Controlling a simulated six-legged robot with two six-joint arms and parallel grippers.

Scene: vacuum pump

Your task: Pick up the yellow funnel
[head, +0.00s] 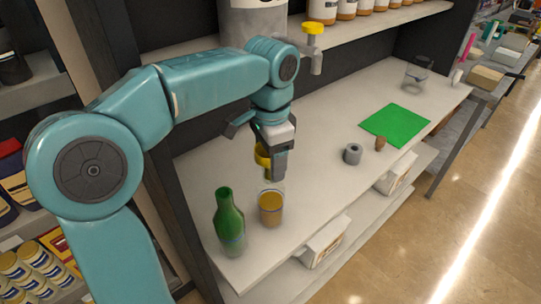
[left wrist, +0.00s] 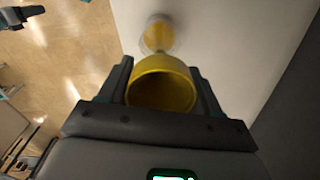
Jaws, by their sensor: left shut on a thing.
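The yellow funnel (head: 262,156) is in my left gripper (head: 273,165) in the head view, over the white table near the bottle and the amber glass. In the left wrist view, the funnel's wide round mouth (left wrist: 162,84) faces the camera, with a finger on each side of it. My left gripper (left wrist: 162,90) is shut on the funnel. The funnel's lower end is hard to make out, so I cannot tell how far it is above the table. My right gripper is not in view.
A green bottle (head: 229,222) and a glass of amber liquid (head: 271,208) stand close in front of the gripper. A grey cylinder (head: 353,154), a small brown piece (head: 380,143), a green mat (head: 396,125) and a clear beaker (head: 416,75) lie farther right. The middle table is clear.

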